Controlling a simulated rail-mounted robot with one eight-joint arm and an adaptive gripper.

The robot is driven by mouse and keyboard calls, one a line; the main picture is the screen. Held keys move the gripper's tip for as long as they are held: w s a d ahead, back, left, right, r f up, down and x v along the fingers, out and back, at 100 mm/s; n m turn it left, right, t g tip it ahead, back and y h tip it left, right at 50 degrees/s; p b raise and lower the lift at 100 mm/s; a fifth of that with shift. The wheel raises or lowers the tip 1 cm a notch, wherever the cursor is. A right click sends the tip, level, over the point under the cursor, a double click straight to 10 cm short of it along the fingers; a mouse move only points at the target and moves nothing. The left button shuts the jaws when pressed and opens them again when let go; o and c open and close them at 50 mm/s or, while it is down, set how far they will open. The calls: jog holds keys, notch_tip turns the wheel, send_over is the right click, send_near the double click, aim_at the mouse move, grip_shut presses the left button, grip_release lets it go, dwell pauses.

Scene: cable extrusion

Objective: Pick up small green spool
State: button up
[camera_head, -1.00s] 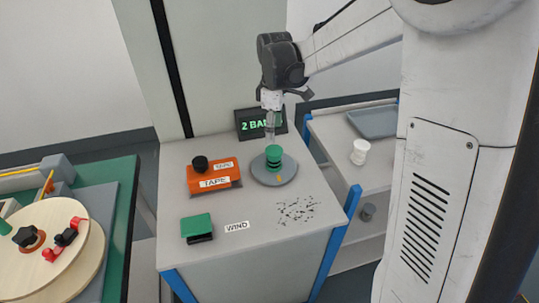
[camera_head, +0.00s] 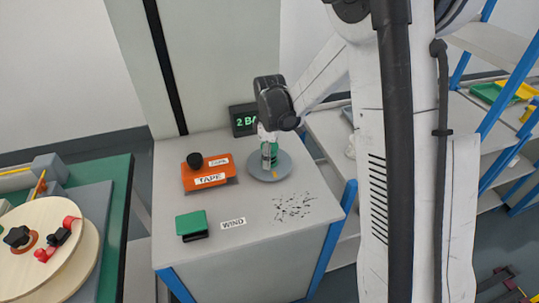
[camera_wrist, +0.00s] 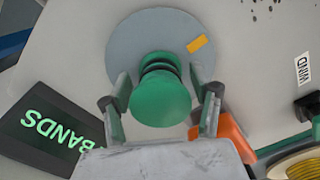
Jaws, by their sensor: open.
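The small green spool (camera_wrist: 161,97) stands on a round grey plate (camera_wrist: 125,37) on the table top. In the head view the spool (camera_head: 270,161) is partly hidden by my gripper. My gripper (camera_wrist: 162,122) is open, with one finger on each side of the spool. In the head view my gripper (camera_head: 269,160) points down over the plate (camera_head: 284,172). I cannot tell whether the fingers touch the spool.
An orange tape box (camera_head: 207,179) sits left of the plate, with a green and black block (camera_head: 192,223) and a WIND label (camera_head: 233,223) nearer the front. A display (camera_head: 243,119) stands behind. Black specks (camera_head: 293,207) mark the table. A wooden disc (camera_head: 70,237) lies at far left.

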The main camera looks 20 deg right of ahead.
jog(key=shift+f, duration=0.2)
jog(key=c, duration=1.4)
